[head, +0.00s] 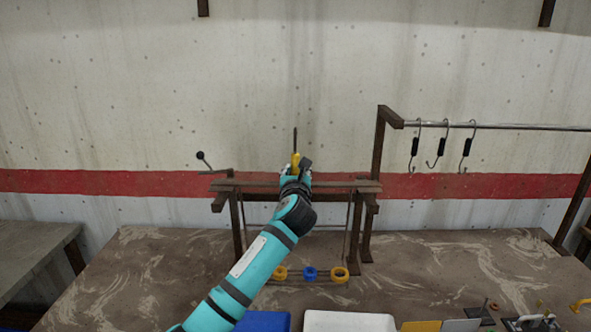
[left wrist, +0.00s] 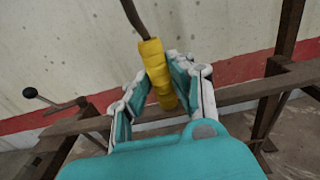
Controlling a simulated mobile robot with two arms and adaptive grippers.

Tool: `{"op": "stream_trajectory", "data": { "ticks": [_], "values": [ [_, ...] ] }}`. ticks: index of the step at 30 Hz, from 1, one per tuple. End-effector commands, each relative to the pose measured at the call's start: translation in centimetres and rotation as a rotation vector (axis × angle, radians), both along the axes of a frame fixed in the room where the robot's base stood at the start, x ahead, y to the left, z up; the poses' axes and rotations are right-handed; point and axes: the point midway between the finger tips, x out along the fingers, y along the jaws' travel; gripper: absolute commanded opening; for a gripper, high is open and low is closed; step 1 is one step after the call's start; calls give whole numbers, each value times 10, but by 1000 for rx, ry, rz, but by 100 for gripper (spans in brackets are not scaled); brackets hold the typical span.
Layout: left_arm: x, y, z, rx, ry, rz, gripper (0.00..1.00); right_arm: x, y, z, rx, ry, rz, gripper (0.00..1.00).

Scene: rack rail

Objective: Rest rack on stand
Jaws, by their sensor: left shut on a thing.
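My left gripper (head: 296,170) is shut on a yellow handle (head: 295,160) with a dark rod rising from it. The left wrist view shows the yellow handle (left wrist: 157,72) between the fingers of the gripper (left wrist: 160,85), slightly tilted. The gripper is at the middle of a dark wooden stand (head: 345,187) with a crosspiece on posts. Below it, a low rack bar (head: 325,277) carries two yellow rings and a blue ring (head: 309,273). Thin rods run up from near this bar. My arm hides part of the stand, and whether handle and rack are joined cannot be told.
At right, a metal rail (head: 490,126) on dark posts carries several black-handled hooks (head: 465,150). A black-knobbed lever (head: 203,157) is at the stand's left. A blue bin (head: 263,321) and white bin (head: 350,321) are at the table's front. The table's (head: 130,270) left part is clear.

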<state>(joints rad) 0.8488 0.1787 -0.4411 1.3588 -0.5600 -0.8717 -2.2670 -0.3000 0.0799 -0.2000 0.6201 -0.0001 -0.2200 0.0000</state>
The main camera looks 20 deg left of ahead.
Motion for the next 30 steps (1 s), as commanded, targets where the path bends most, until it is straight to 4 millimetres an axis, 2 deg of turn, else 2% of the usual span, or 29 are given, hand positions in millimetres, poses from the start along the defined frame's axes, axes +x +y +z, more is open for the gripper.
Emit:
{"op": "stream_trajectory", "data": {
  "ticks": [30],
  "values": [
    [0,0,-5,1,-6,-1,0,0,-1,0,-1,0,0,40]
  ]
}}
